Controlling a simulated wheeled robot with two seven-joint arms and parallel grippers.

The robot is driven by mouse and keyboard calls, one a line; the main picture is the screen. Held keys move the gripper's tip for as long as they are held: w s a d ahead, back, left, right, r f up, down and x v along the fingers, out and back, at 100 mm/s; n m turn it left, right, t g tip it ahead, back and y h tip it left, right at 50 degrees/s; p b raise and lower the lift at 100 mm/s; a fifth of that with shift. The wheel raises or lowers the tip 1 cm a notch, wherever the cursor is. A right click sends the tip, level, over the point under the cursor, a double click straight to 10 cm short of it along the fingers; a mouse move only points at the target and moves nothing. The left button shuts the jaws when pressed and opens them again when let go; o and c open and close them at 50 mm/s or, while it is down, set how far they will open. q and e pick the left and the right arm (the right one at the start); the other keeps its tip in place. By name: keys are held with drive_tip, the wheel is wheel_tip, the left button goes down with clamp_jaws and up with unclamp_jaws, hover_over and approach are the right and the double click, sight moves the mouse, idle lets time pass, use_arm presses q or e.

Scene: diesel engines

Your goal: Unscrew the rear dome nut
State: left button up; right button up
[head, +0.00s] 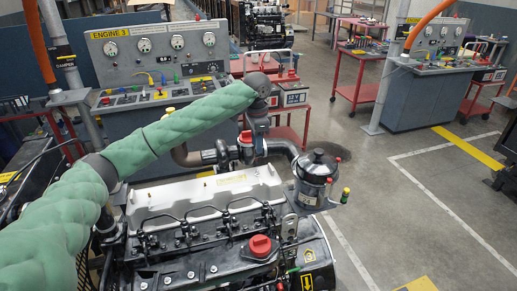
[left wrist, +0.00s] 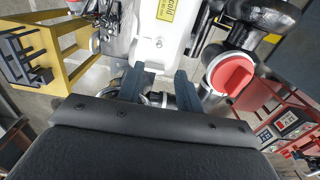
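The silver rocker cover (head: 205,195) lies along the top of the engine; it also shows in the left wrist view (left wrist: 172,48). A small round fitting (left wrist: 159,43) sits on it beyond my fingertips; it may be the rear dome nut, but it is too small to be sure. My left gripper (left wrist: 158,72) is open, its two dark fingers apart with nothing clearly held between them. In the head view my left arm reaches across the engine, its wrist (head: 258,118) at the cover's far end. My right gripper is not in view.
A red cap (left wrist: 231,75) on a dark pipe is close to the right of my fingers. Another red cap (head: 261,245) is on the engine's near side. An engine console (head: 160,70) stands behind.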

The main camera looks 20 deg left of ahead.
sight(257, 170)
use_arm(q)
wheel_tip(257, 170, down, 3)
drive_tip(key=shift+w+f, duration=0.1)
drive_tip(key=shift+s+f, duration=0.2)
drive_tip(key=shift+f, duration=3.55)
clamp_jaws()
